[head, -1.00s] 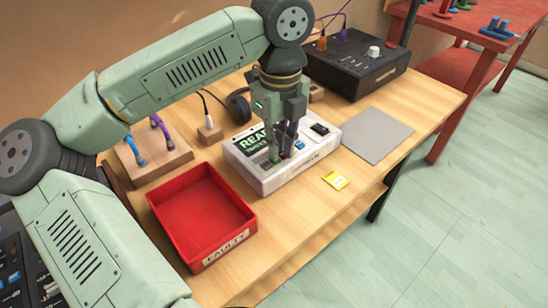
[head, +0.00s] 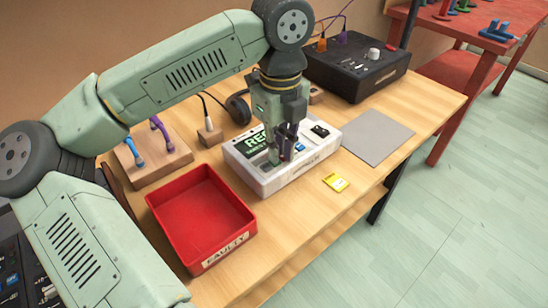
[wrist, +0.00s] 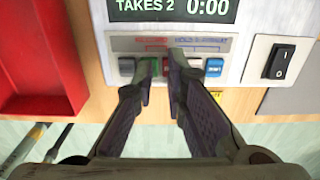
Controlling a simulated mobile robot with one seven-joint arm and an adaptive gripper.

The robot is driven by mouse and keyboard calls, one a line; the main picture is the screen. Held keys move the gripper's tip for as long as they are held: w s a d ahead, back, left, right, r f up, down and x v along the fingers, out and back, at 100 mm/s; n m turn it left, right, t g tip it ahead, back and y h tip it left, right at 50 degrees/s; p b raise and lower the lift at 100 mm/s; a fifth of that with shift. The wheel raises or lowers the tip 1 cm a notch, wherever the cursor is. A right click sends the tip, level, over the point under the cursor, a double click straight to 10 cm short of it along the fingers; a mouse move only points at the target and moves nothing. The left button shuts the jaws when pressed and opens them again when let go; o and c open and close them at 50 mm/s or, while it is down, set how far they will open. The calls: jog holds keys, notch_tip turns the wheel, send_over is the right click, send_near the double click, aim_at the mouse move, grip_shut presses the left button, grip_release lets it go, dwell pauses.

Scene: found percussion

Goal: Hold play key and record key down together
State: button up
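The white recorder (head: 300,178) lies on the wooden table, and its dark display (wrist: 175,10) reads "TAKES 2 0:00" in the wrist view. In the head view the visible part of the display (head: 257,142) begins with "REC".
A black rocker switch (wrist: 279,62) sits right of the keys. A red tray (head: 205,215) marked "FAULTY" stands left of the recorder.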

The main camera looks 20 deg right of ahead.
notch_tip(320, 180, up, 7)
jog(key=p, duration=0.3)
jog(key=shift+f, duration=0.1)
notch_tip(320, 180, up, 12)
dwell(0.7)
